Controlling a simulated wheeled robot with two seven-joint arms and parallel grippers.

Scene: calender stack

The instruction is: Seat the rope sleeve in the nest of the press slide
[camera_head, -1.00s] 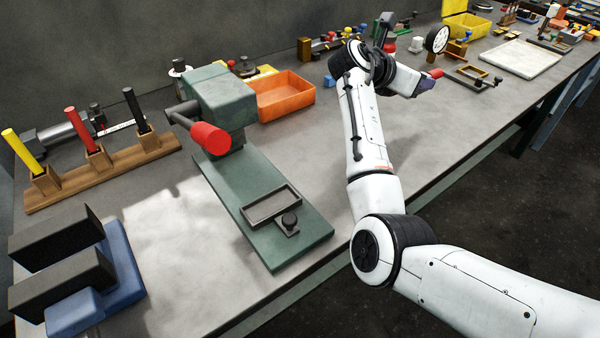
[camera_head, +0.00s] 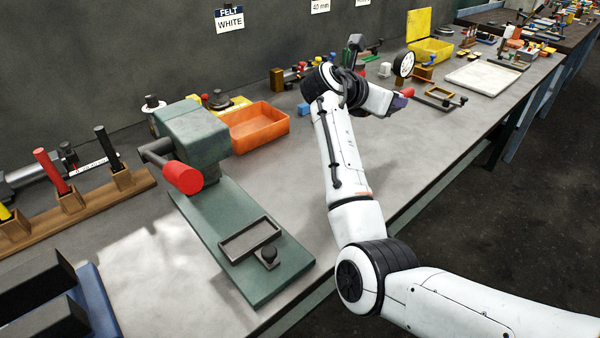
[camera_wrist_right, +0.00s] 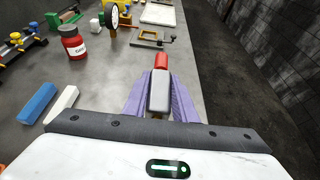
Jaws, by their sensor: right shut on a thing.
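My right gripper (camera_wrist_right: 160,98) has purple fingers shut on a grey piece (camera_wrist_right: 159,92) with a red end (camera_wrist_right: 161,61). I cannot tell for sure whether this is the rope sleeve. In the head view my right gripper (camera_head: 398,103) is held over the bench, with the red end (camera_head: 407,92) showing beyond it. The press (camera_head: 192,133) stands on a green base at left of centre, with a red handle (camera_head: 183,178). My left gripper is out of view.
An orange bin (camera_head: 258,128) sits behind the press. A wooden rack (camera_head: 80,208) with coloured rods and dark blocks (camera_head: 45,290) are at left. The bench between press and arm is clear.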

